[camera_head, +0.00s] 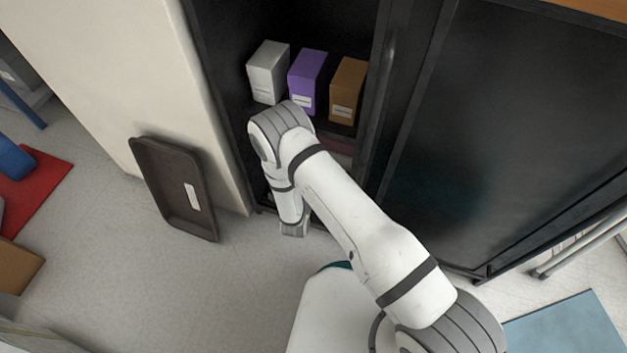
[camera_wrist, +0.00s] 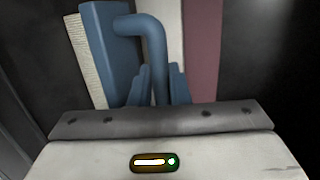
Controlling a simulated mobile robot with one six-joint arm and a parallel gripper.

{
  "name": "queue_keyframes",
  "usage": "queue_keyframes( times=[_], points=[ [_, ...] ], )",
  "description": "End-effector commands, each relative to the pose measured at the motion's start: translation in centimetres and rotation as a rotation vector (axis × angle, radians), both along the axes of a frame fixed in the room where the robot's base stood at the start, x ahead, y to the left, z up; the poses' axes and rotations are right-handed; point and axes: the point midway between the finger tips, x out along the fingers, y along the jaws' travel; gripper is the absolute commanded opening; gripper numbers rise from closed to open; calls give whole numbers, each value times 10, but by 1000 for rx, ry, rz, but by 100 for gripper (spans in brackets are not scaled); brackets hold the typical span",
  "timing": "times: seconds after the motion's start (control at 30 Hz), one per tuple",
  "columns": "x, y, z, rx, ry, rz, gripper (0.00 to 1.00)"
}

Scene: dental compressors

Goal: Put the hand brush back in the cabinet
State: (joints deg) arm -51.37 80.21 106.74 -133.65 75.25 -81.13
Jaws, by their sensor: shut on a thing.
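The hand brush (camera_wrist: 122,55) fills the upper left of the wrist view. It has a blue body, pale bristles on its left side and a bent blue handle. My gripper (camera_wrist: 160,88) is shut on the handle, with one finger on each side of it. The black cabinet (camera_head: 225,60) stands open on its left side in the head view. My forearm reaches down in front of this opening, and my wrist is low by its base. The fingers and the brush are hidden in the head view.
Grey, purple (camera_head: 307,80) and orange boxes stand on a cabinet shelf. White and dark red surfaces (camera_wrist: 203,50) lie behind the brush. A dark tray (camera_head: 175,190) leans against the pale wall, left of the cabinet. A dark door panel (camera_head: 500,130) covers the cabinet's right side.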

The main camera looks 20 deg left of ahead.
Motion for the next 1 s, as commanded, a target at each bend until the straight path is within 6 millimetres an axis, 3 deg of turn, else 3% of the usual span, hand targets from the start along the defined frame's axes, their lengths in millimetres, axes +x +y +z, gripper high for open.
queue_keyframes(
  times=[0.2,0.23,0.47,0.8,1.0],
  points=[
    [0,0,-2,-1,0,0,0],
    [0,0,-2,-1,0,0,18],
    [0,0,-2,-1,0,0,37],
    [-2,0,2,-1,2,3,38],
    [-35,-1,16,-4,3,7,38]
  ],
)
